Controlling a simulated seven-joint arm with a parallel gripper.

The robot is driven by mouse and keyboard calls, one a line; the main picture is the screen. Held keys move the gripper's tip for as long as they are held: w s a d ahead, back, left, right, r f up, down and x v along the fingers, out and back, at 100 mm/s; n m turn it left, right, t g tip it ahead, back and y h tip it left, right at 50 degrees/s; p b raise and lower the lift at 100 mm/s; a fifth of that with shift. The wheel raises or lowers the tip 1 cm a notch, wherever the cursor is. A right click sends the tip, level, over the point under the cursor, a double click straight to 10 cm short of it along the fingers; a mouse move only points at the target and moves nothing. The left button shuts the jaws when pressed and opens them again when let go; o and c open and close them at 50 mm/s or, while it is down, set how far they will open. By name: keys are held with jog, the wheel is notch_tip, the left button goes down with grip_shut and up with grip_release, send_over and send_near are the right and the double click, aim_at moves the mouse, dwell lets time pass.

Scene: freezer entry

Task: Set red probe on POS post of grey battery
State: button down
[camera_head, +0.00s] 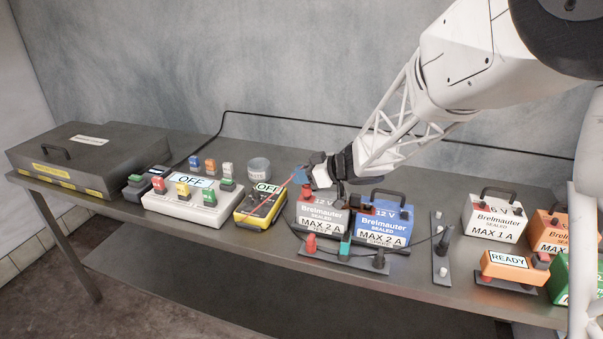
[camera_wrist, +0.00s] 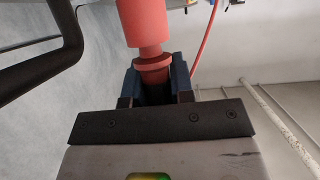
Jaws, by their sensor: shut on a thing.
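My gripper (camera_head: 304,178) is above the back left of the grey battery (camera_head: 322,219), which is marked 12 V and MAX 2 A. In the wrist view, my gripper (camera_wrist: 155,82) is shut on the red probe (camera_wrist: 143,25), with a finger on each side of its narrow collar. A red lead curves away at the right. In the head view, the gripper and arm partly cover the grey battery's top. I cannot tell its posts apart or whether the probe touches one.
A blue battery (camera_head: 385,219) stands close on the right. A yellow meter (camera_head: 260,206) reading OFF is on the left. In front is a strip with red (camera_head: 311,243), teal (camera_head: 345,247) and black pieces. A white battery (camera_head: 494,219) and orange READY box (camera_head: 508,266) are farther right.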

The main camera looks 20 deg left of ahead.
jog(key=shift+f, duration=0.15)
jog(key=shift+r, duration=0.7)
dwell(0.6)
